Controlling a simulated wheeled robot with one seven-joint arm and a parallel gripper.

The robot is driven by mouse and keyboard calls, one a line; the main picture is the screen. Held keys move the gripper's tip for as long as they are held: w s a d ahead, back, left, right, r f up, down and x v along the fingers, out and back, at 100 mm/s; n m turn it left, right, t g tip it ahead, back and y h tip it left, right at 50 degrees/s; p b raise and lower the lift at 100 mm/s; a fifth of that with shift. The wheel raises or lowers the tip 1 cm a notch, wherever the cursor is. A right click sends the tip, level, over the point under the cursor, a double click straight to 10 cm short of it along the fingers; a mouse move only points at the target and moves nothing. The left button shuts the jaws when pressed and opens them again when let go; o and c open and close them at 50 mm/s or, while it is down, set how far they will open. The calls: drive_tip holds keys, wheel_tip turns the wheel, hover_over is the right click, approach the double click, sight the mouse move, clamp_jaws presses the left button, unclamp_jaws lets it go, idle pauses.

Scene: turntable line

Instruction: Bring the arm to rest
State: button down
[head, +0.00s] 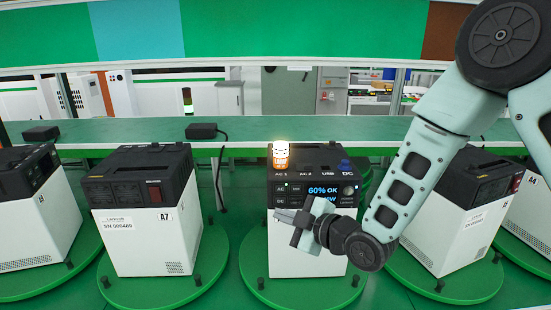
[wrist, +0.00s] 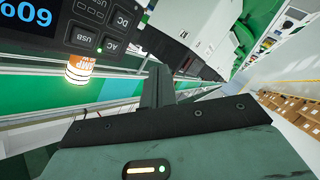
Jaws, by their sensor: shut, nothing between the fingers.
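My gripper (head: 309,224) is in front of the middle power unit (head: 290,252) in the head view, at the right part of its front, partly hiding its panel. Its fingers are shut and hold nothing. In the wrist view the closed fingers (wrist: 157,88) point up the picture, with the unit's tilted panel (wrist: 103,22) above. The panel display reads "60% OK" in the head view, its lower line partly covered. A lit orange and white lamp plug (head: 281,154) stands on the unit's top left; it also shows in the wrist view (wrist: 78,69). I cannot tell whether my gripper touches the unit.
Small black posts (head: 198,281) rise from the turntables.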

drive_tip(key=s+d+f+m+g+h+b, duration=0.1)
drive_tip(key=s+d+m+g+h+b, duration=0.2)
drive_tip(key=s, duration=1.2)
drive_tip(key=s+d+f+m+g+h+b, duration=0.1)
drive_tip(key=s+d+m+g+h+b, duration=0.2)
drive_tip(key=s+d+m+g+h, duration=0.4)
drive_tip(key=s+d, duration=0.1)
drive_tip(key=s, duration=0.7)
drive_tip(key=shift+s+d+g, duration=0.15)
drive_tip(key=shift+s+g, duration=0.1)
drive_tip(key=shift+g, duration=0.05)
